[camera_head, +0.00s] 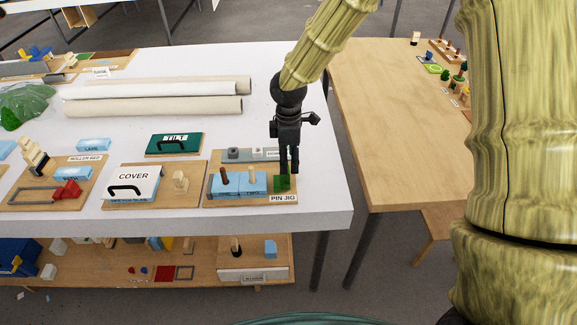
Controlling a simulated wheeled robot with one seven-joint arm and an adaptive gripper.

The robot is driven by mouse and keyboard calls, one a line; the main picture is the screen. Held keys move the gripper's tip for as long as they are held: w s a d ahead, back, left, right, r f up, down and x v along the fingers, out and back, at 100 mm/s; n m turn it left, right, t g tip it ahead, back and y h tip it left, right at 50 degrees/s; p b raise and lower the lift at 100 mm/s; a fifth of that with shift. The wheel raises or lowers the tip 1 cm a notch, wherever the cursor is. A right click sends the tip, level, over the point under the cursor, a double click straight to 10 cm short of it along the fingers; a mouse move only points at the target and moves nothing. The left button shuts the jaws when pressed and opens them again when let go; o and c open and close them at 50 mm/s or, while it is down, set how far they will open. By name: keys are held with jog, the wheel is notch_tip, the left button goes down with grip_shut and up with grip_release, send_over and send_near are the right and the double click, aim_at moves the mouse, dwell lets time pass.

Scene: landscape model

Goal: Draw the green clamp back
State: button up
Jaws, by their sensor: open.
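The green clamp (281,184) is a small dark green block at the right end of the wooden pin jig board (222,200), just above its "PIN JIG" label (284,198). Two light blue blocks (254,184) sit side by side on the board to its left, with a brown peg (224,176) and a pale peg standing at them. My gripper (288,167) points down at the clamp, its dark fingers open and close together in this view. The fingertips overlap the clamp's upper part. I cannot tell whether they touch it.
A grey block (250,155) lies behind the blue blocks, left of my gripper. A white COVER box (133,181) and a green TILT panel (174,144) stand further left. Long pale rolls (155,105) lie behind. The white table (325,205) is bare at right.

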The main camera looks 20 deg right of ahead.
notch_tip(320, 180, up, 7)
dwell(0.3)
dwell(0.5)
